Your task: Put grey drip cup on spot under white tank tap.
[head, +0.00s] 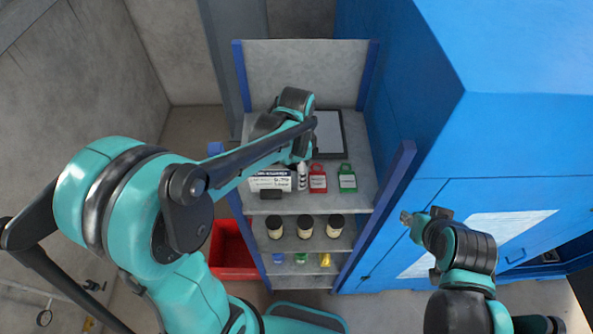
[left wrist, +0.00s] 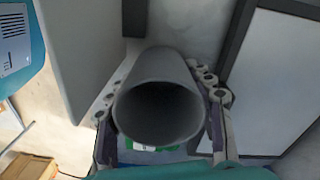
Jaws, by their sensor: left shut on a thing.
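The grey drip cup (left wrist: 160,80) is a plain round tube shape in the middle of the left wrist view, its dark opening facing the camera. The fingers of my left gripper (left wrist: 162,104) are on either side of it, shut on it. In the head view my left gripper's wrist reaches over the upper shelf; the cup and fingertips are hidden behind the arm there. My right gripper (head: 409,217) is in front of the blue cabinet, away from the shelf, too small to tell open from shut. I cannot make out the white tank, its tap or the spot.
The grey shelf unit (head: 340,203) with blue posts holds a dark-framed panel (head: 328,134), a red tag (head: 318,179), a green tag (head: 347,179) and dark-lidded jars (head: 305,228). A red bin (head: 233,253) stands left of it. The blue cabinet (head: 440,130) closes the right side.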

